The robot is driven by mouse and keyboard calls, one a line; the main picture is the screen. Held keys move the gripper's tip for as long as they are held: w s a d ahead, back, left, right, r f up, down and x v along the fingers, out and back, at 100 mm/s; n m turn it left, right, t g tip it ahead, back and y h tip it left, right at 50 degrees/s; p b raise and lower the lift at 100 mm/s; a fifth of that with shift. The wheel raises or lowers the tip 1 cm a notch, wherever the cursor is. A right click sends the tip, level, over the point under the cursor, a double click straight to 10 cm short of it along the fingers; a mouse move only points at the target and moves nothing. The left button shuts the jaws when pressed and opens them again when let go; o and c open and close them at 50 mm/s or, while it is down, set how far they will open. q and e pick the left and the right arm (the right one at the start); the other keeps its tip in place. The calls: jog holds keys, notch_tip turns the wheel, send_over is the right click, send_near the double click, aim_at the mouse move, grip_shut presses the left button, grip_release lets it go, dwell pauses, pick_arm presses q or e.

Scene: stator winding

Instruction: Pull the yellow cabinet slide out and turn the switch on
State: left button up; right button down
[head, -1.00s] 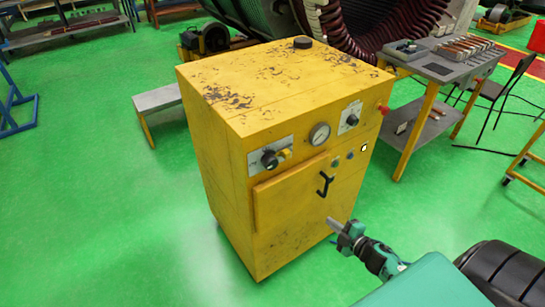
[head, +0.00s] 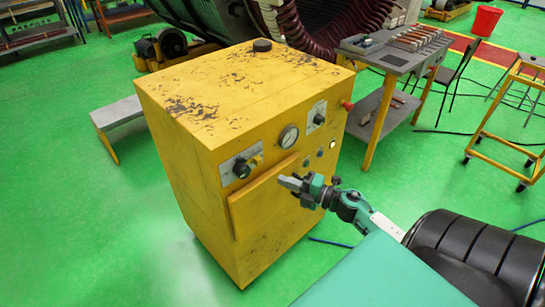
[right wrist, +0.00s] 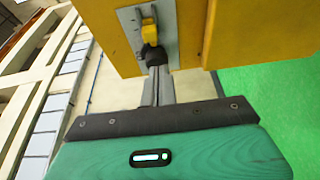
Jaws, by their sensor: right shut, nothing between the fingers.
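The yellow cabinet (head: 190,185) stands in the middle of the head view. Its yellow front panel (head: 262,205) sits below the controls; its black handle is hidden behind my right gripper. A metal plate with a black knob (head: 241,169) and a small yellow piece (head: 256,161) is at the upper left of the front. A second knob (head: 319,119) is at the upper right. My right gripper (head: 285,182) is shut and empty in front of the panel. In the right wrist view, its fingers (right wrist: 156,90) point towards the black knob (right wrist: 153,56) below the yellow piece (right wrist: 149,31); I cannot tell if they touch.
A round gauge (head: 288,137) and a red button (head: 347,105) are on the cabinet. A grey-topped tool table (head: 395,58) stands behind right, a yellow wheeled frame (head: 490,125) farther right. A low grey bench (head: 116,112) is at the left. Green floor left of the cabinet is clear.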

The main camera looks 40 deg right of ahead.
aim_at(254, 161)
jog(key=p+x, duration=0.2)
jog(key=x, duration=0.7)
jog(key=shift+w+p, duration=0.2)
jog(key=shift+p, duration=0.2)
jog(key=shift+d+b, duration=0.4)
jog(key=shift+d, duration=0.6)
jog(key=shift+w, duration=0.1)
jog(key=shift+d, duration=0.1)
